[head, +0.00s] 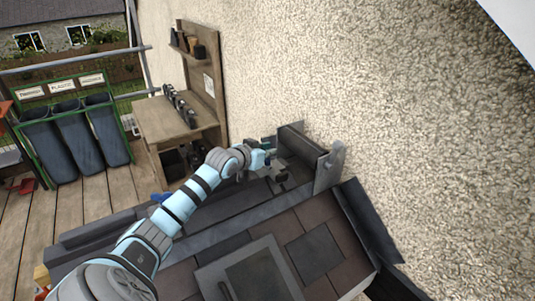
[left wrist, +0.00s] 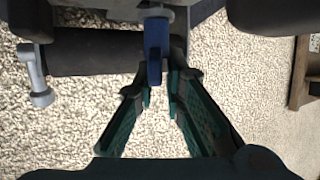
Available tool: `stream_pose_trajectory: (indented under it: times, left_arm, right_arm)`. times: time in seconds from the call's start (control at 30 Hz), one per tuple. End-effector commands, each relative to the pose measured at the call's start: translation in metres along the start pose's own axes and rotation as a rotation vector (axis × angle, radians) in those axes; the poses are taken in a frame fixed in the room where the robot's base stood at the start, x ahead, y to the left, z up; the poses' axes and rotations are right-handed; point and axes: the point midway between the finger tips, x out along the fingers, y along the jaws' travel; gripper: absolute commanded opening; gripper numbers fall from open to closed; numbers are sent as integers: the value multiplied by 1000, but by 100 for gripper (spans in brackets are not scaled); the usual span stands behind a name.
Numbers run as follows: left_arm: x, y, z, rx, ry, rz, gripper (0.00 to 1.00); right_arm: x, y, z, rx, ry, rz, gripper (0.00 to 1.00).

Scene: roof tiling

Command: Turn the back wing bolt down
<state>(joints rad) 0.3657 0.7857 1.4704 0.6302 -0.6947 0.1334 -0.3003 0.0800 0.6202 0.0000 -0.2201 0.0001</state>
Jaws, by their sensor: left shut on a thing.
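The back wing bolt (left wrist: 155,48) is blue and shows in the left wrist view as a narrow upright piece below a grey round end. My left gripper (left wrist: 160,82) has teal-lined fingers that converge on the lower part of this bolt and are shut on it. In the head view my left gripper (head: 264,157) is at the far part of the dark grey bench-like device (head: 225,229), near the wall, and hides the bolt there. Another small blue piece (head: 160,197) shows at the device's left part, partly behind my arm. My right gripper is not in view.
A dark roller (head: 302,145) with a grey end plate (head: 330,167) lies right of the gripper, close to the rough wall (head: 400,110). Brown roof tiles (head: 315,252) lie in front. A wooden workbench (head: 165,120) and several bins (head: 75,143) stand behind.

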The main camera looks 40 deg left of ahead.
Motion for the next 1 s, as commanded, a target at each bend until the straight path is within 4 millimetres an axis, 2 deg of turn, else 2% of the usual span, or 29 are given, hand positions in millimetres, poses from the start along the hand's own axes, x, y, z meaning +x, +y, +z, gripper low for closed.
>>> stream_pose_trajectory:
  times: [0.03,0.3,0.87,0.9,1.0]
  left_arm:
    - [1,-1,-1,12,14,26,0]
    - [1,0,-2,58,14,139,0]
    - [0,2,-3,71,10,178,0]
    - [0,2,-3,71,10,178,12]
    - [1,2,-2,71,8,178,28]
  right_arm:
    - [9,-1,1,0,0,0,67]
    - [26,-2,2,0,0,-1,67]
    - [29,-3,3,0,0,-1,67]
    - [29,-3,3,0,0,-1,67]
    - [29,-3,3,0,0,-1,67]
